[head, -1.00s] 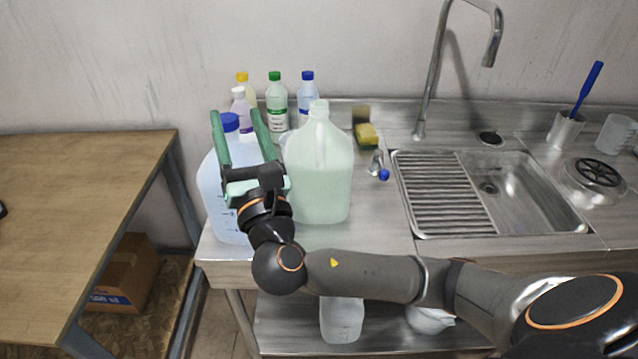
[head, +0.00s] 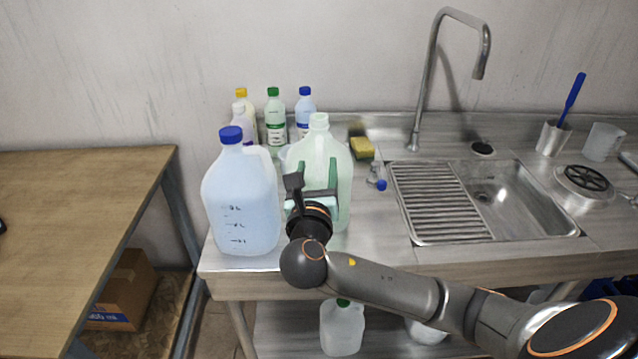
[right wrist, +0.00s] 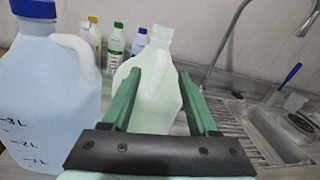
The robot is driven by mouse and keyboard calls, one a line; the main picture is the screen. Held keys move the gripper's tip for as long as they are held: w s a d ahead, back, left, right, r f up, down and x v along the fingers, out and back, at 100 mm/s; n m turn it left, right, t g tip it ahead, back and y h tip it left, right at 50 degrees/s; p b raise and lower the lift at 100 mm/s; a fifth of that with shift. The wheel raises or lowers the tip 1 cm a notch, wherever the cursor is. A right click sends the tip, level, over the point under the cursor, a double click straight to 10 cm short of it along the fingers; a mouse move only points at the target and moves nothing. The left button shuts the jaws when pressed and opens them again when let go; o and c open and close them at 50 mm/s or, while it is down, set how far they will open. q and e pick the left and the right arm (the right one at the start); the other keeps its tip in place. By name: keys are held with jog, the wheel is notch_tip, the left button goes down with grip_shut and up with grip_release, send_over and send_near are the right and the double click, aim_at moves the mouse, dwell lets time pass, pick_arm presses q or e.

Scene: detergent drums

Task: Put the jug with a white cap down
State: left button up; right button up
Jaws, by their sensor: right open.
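The jug with a white cap (head: 320,150) is pale green and stands upright on the steel counter. Its pale cap is at the top; part of its lower front is hidden behind my gripper in the head view. My right gripper (head: 317,166) is open and in front of this jug. In the right wrist view the jug (right wrist: 158,90) shows between and beyond the two green fingers (right wrist: 159,75); I cannot tell if they touch it. A blue-capped jug (head: 240,200) of pale blue liquid stands close on the left. My left gripper is not in view.
Small bottles (head: 275,118) stand behind the jugs. A yellow sponge (head: 362,148) and a small blue-tipped item (head: 378,180) lie to the right, before the sink (head: 530,205). The steel counter (head: 378,235) is clear right of the jugs. A wooden table (head: 70,210) is left.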

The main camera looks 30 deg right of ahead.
aim_at(319, 153)
jog(key=x, duration=0.4)
jog(key=shift+w+d, duration=0.3)
grip_shut()
dwell(1.1)
